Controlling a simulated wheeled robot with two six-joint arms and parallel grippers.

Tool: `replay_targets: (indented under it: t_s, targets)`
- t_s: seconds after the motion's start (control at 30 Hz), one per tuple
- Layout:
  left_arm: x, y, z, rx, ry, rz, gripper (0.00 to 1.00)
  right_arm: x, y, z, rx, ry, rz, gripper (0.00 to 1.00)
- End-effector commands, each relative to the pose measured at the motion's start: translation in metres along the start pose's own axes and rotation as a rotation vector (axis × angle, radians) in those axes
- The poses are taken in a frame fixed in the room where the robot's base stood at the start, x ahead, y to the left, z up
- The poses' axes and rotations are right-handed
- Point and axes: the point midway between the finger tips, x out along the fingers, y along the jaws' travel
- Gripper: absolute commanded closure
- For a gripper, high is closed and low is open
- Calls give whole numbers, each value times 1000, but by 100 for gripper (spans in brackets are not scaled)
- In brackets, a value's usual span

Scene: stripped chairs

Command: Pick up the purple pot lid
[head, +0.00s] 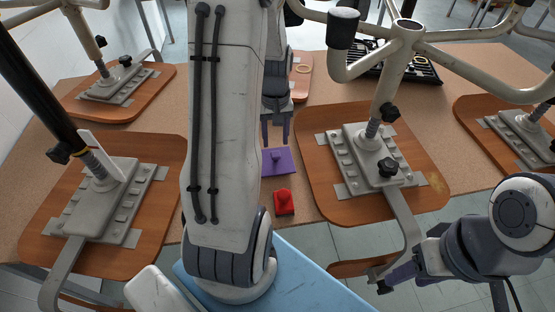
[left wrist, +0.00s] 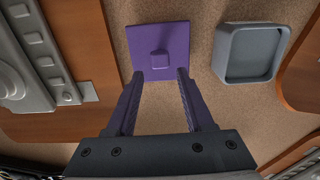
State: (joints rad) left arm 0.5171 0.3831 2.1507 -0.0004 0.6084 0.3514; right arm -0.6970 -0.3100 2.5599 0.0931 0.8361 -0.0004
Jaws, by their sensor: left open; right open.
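The purple pot lid (head: 280,163) is a flat square plate with a small square knob, lying on the brown table. It also shows in the left wrist view (left wrist: 170,35), knob up. My left gripper (head: 275,130) points down at the lid with its jaws open and empty. In the left wrist view the left gripper's tips (left wrist: 160,74) frame the lid's near edge, with the knob just beyond them, between their lines. Whether they touch the lid cannot be told. My right gripper (head: 390,280) is open and empty at the lower right, away from the lid.
A red knobbed piece (head: 284,203) lies near the table's front edge. A grey square open container (left wrist: 250,52) stands right of the lid in the left wrist view. Wooden chair seats with metal brackets (head: 375,160) flank the lid. Chair legs rise around my arms.

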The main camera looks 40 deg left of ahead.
Motion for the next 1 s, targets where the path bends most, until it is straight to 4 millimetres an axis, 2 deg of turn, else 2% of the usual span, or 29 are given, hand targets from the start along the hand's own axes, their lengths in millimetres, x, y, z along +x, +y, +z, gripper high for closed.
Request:
replay_targets:
  t_s: [0.17,0.4,0.5,0.77,0.8,0.87,0.9,0.93,1.0]
  targets:
    - [14,3,2,6,-3,-1,48,0,0,0,0,0,0,50]
    - [49,0,5,8,-4,-1,48,0,0,0,0,0,0,50]
    - [58,0,4,7,-2,0,48,1,0,0,0,0,0,50]
    - [61,-2,4,5,1,0,48,1,0,0,0,0,0,50]
    - [61,-2,3,5,1,0,55,1,0,0,0,0,0,50]
    - [61,-2,3,5,0,0,78,1,0,0,0,0,0,50]
    - [61,-2,3,4,0,0,93,1,0,0,0,0,0,50]
    - [61,-2,3,4,1,0,100,1,0,0,0,0,0,50]
    - [61,-2,3,4,1,1,100,1,0,0,0,0,0,50]
